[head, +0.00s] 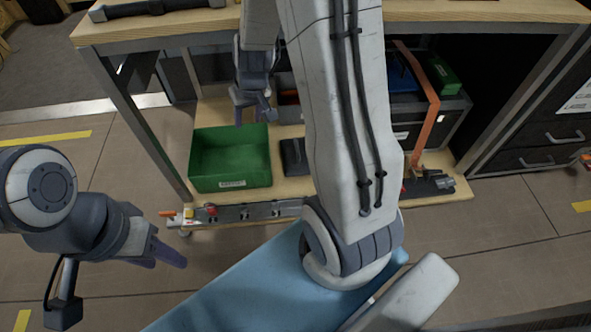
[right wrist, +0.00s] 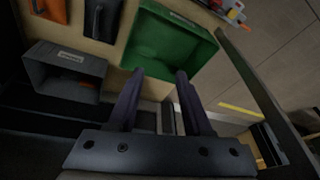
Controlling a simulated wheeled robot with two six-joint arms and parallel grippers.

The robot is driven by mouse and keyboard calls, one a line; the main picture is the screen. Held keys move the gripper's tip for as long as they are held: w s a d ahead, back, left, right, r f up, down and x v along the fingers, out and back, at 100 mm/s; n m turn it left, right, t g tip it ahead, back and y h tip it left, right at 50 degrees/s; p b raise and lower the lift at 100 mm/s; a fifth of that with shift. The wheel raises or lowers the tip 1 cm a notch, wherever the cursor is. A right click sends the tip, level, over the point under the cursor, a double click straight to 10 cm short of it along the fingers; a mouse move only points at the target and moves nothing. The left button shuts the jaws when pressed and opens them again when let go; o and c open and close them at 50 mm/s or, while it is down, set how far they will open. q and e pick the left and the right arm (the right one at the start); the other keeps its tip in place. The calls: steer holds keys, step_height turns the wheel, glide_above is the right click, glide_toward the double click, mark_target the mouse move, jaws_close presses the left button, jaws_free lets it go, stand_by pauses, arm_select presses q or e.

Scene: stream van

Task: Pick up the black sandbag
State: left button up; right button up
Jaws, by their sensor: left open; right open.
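A small black item (head: 293,157) lies on the lower wooden shelf, just right of the green bin; it may be the black sandbag, but I cannot tell for sure. It also shows at the top of the right wrist view (right wrist: 101,18), left of the bin. My right gripper (head: 246,117) hangs above the back of the green bin, left of the black item and apart from it. In the right wrist view its two fingers (right wrist: 160,74) are spread with nothing between them. My left gripper (head: 168,254) is open and empty over the floor, left of the shelf front.
The green bin (head: 230,183) stands on the shelf. A metal rail (head: 245,211) runs along its front edge. A tabletop (head: 450,10) hangs above. An orange strap (head: 427,110) and a green box (head: 443,76) are at right. A grey bin (right wrist: 66,72) shows in the right wrist view.

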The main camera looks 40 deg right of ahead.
steer(key=w+d+f+m+h+b, duration=0.1)
steer(key=d+f+m+b, duration=0.1)
steer(key=d+f+b, duration=0.65)
steer(key=m+h+b, duration=0.1)
steer(key=m+b, duration=0.1)
steer(key=b, duration=0.1)
glide_toward(297, 146)
steer(key=shift+s+a+f, duration=0.1)
steer(key=shift+a+f, duration=0.1)
steer(key=shift+f, duration=0.25)
steer(key=b+x, duration=0.2)
steer(key=x, duration=0.2)
steer(key=shift+d+f, duration=0.1)
steer(key=shift+f, duration=0.1)
steer(key=b+x, duration=0.2)
steer(key=x, duration=0.3)
steer(key=shift+w+d+f+b, duration=0.1)
steer(key=shift+w+d+b, duration=0.1)
steer(key=shift+w+b, duration=0.15)
arm_select(q)
step_height(297, 146, down, 19)
steer(key=shift+r, duration=0.1)
arm_select(e)
jaws_close()
